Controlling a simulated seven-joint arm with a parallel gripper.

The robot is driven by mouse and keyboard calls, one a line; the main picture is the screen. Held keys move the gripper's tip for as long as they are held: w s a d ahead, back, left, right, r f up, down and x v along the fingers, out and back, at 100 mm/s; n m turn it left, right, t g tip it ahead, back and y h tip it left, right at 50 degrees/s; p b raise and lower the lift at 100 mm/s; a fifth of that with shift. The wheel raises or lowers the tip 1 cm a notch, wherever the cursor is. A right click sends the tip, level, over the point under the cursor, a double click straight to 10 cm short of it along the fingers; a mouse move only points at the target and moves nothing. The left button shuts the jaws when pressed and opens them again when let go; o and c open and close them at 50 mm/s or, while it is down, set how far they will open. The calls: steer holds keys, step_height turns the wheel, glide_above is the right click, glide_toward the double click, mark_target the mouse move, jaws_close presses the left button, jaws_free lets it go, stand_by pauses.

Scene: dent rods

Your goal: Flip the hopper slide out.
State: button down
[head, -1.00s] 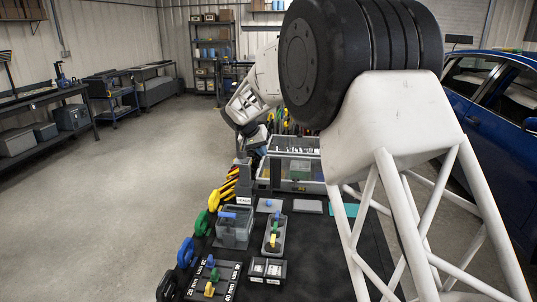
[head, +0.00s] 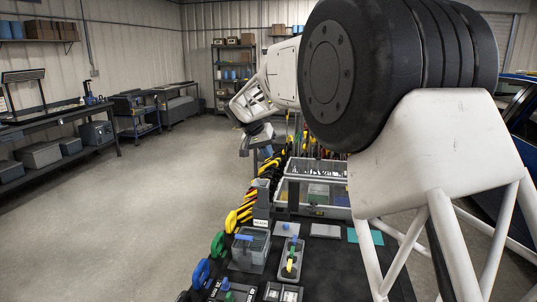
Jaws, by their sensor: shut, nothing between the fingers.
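A grey open-topped box (head: 248,252) with a blue piece (head: 246,238) at its top stands on the dark bench mat; it looks like the hopper, but I cannot tell its slide for sure. A dark upright block with a white label (head: 261,205) stands just behind it. My gripper (head: 262,146) hangs at the end of the arm, beyond the labelled block and above the far left part of the bench, well apart from the grey box. It looks shut and empty, though its fingertips are small and unclear.
Yellow, green and blue-handled tools (head: 240,217) line the bench's left edge. A grey holder with coloured pegs (head: 291,258) stands right of the box. My arm covers the right side. Open floor (head: 150,220) lies left.

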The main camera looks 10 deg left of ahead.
steer(key=shift+a, duration=0.8)
steer(key=shift+f, duration=0.1)
steer(key=shift+f, duration=0.1)
steer(key=s+d+x, duration=0.1)
steer(key=d+x, duration=0.1)
steer(key=x, duration=1)
steer(key=shift+d, duration=0.45)
steer(key=shift+w, duration=0.1)
